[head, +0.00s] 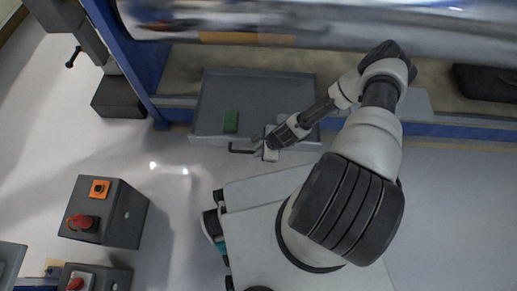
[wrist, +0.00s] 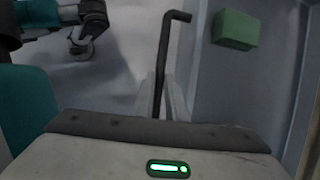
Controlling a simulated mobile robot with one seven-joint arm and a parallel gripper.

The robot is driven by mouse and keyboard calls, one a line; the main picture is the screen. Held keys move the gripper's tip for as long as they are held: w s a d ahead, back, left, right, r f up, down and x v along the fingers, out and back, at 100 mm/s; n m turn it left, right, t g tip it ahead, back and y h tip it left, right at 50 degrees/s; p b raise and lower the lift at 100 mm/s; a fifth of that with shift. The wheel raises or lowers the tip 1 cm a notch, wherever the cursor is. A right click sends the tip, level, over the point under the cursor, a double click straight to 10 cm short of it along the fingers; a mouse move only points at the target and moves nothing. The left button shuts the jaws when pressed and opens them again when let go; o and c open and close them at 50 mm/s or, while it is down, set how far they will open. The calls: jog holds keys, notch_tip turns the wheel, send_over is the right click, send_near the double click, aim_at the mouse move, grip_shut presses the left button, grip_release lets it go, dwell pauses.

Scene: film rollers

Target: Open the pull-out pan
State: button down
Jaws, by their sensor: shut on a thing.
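The pull-out pan (head: 262,88) is a shallow grey tray. It sticks out from under the machine, past the line of the blue rail, with its floor in view. Its dark handle (head: 242,151) is at the front edge, and the bent bar of the handle also shows in the wrist view (wrist: 164,60). My gripper (head: 264,152) is at the pan's front edge, shut on the handle. In the wrist view the fingers (wrist: 162,105) close around the dark bar.
A green block (head: 231,121) lies in the pan near its front. A blue post (head: 138,50) stands left of the pan, and a blue rail (head: 460,131) runs to the right. Grey control boxes with red buttons (head: 107,212) stand at the left. Floor between them is clear.

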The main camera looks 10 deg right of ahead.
jog(key=c, duration=1.8)
grip_release()
jog(key=shift+o, duration=0.2)
jog(key=p+v, duration=0.4)
jog(key=v, duration=1.3)
jog(key=shift+d+r+p, duration=0.15)
jog(key=shift+r+p, duration=0.05)
jog(key=shift+p, duration=0.2)
